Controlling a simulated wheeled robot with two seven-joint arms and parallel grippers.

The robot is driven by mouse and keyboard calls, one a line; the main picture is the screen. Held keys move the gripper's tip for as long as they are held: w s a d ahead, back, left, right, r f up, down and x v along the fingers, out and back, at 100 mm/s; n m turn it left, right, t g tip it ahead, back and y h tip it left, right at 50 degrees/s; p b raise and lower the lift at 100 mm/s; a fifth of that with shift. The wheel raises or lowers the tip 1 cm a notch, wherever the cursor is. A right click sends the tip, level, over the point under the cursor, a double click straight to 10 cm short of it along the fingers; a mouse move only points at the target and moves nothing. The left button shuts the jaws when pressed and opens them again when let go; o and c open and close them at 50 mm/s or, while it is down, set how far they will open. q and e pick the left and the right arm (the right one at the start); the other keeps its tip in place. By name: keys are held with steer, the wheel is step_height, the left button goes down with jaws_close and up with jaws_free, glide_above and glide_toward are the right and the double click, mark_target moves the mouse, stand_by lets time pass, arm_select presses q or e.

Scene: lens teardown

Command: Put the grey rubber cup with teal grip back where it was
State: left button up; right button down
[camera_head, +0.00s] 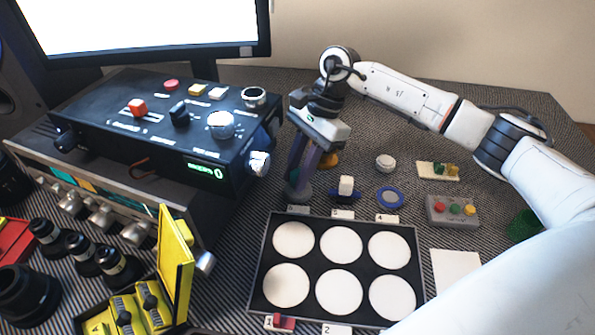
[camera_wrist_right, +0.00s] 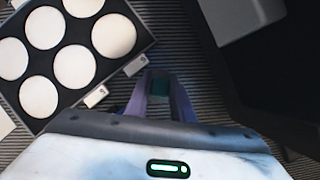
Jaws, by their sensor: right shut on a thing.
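The grey rubber cup with teal grip (camera_head: 298,191) is low between the fingers of my right gripper (camera_head: 298,178), behind the back left corner of the black tray. The gripper points down and is shut on it. My left gripper is not in view.
The black tray (camera_head: 261,268) holds several white discs and has numbered tags. Behind it stand a white block on a blue base (camera_head: 346,186), a blue ring (camera_head: 390,197) and a white knob (camera_head: 385,162). The black control box (camera_head: 165,115) is close to the gripper's left.

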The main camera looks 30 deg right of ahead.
steer(key=c, duration=1.5)
jaws_free()
steer(key=shift+f, duration=0.1)
steer(key=shift+c, duration=0.2)
steer(key=v, duration=1.2)
